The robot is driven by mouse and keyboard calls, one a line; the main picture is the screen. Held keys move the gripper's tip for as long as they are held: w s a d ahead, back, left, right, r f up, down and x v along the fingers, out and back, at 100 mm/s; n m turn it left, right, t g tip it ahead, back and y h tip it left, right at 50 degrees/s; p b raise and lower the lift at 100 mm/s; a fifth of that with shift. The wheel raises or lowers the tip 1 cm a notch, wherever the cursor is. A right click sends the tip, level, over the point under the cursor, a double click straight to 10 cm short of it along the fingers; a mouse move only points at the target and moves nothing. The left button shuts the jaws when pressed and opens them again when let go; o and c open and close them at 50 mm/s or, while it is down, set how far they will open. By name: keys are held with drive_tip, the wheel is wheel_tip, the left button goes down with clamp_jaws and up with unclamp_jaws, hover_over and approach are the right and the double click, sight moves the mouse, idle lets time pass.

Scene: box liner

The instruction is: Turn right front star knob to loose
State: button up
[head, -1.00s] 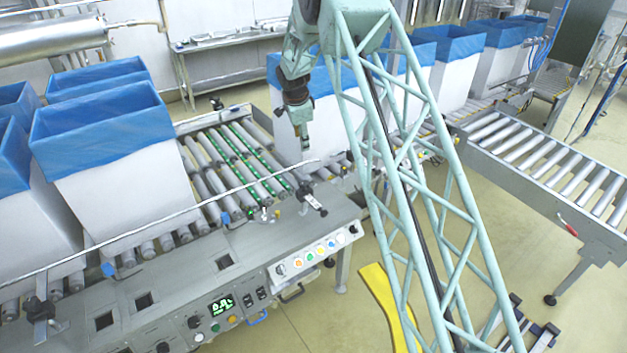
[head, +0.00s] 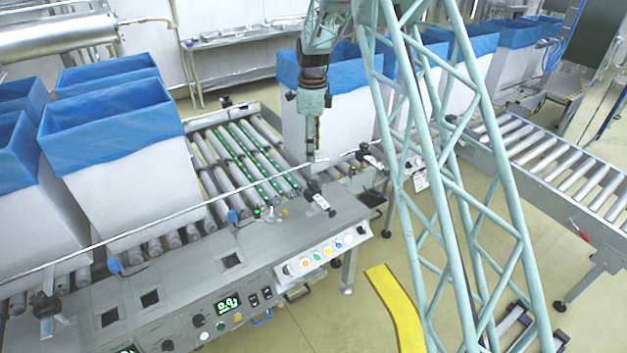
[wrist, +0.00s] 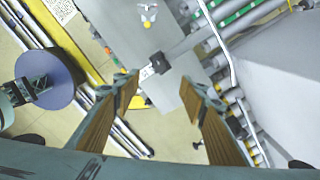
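A dark clamp (head: 313,193) with a pale labelled plate sits at the right front corner of the grey machine deck (head: 190,262). I take it to carry the right front star knob, but the knob's shape and setting are too small to tell. My gripper (head: 311,155) points down just above and behind this clamp, apart from it in the head view. In the wrist view, my gripper (wrist: 160,82) is open and empty, its two tan-padded fingers spread wide. The dark clamp (wrist: 157,62) shows between and beyond the fingertips, with its label beside it.
A thin guide rail (head: 160,210) runs across the deck beside the rollers. A blue-lined white box (head: 120,160) stands on the rollers at left, another (head: 340,110) behind my gripper. A button panel (head: 325,250) is on the deck's front. Another clamp (head: 45,305) sits front left.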

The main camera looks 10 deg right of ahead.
sight(313, 182)
drive_tip(key=shift+f, duration=0.1)
drive_tip(key=shift+f+b, duration=0.95)
drive_tip(key=shift+f, duration=5.85)
drive_tip(key=shift+c, duration=0.2)
drive_tip(key=c, duration=0.8)
